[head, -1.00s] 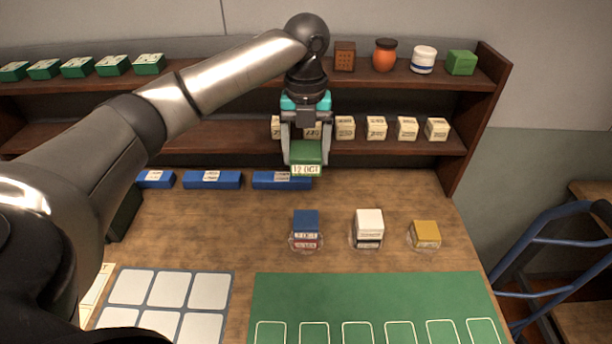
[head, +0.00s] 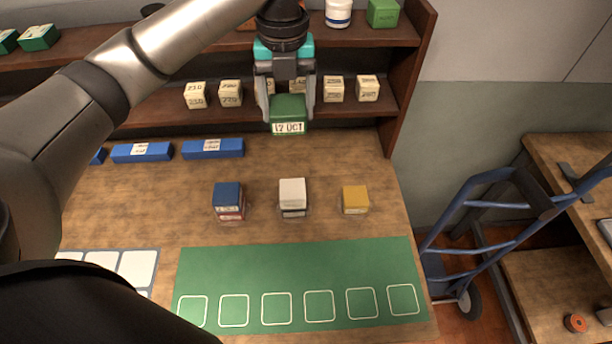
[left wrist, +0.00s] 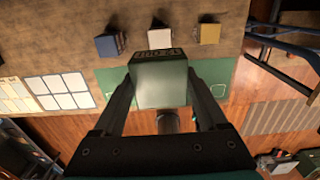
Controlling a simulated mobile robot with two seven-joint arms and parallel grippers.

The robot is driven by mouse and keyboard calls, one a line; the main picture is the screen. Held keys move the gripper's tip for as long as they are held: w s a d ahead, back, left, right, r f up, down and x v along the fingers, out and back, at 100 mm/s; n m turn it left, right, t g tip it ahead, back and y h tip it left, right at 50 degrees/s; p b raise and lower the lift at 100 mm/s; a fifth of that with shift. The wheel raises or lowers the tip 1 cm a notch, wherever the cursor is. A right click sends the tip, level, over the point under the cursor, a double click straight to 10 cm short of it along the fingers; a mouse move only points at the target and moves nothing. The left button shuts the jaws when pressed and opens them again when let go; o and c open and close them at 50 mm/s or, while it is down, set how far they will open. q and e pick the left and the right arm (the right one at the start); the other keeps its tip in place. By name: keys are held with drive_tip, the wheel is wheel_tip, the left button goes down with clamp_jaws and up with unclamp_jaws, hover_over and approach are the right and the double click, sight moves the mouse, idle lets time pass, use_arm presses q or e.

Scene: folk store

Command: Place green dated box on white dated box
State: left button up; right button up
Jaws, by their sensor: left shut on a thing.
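My left gripper (head: 289,98) is shut on the green dated box (head: 289,112), whose front label reads 12 OCT or 17 OCT. It holds the box in the air, in front of the lower shelf and above the back of the table. The green box also shows between the fingers in the left wrist view (left wrist: 160,83). The white dated box (head: 292,190) stands on the table on top of a dark box, nearer the front than the held box and apart from it. The white box also shows in the left wrist view (left wrist: 160,39). My right gripper is not in view.
A blue box (head: 227,194) on a red one stands left of the white box, and a yellow box (head: 355,199) stands right of it. Blue long boxes (head: 213,148) lie at the back. A green mat (head: 300,275) covers the front. Cream boxes (head: 334,89) line the lower shelf.

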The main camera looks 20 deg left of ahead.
use_arm(q)
wheel_tip(320, 180, down, 7)
drive_tip(key=b, duration=0.1)
hover_over(292, 189)
wheel_tip(292, 189, down, 8)
drive_tip(key=shift+r, duration=0.1)
drive_tip(key=shift+f, duration=2.6)
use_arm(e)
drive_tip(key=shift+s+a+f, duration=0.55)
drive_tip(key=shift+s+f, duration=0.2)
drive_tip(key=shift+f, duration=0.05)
use_arm(q)
drive_tip(key=shift+f+b, duration=0.1)
drive_tip(key=shift+b, duration=0.2)
drive_tip(key=o, duration=1.4)
drive_tip(key=shift+c, duration=0.2)
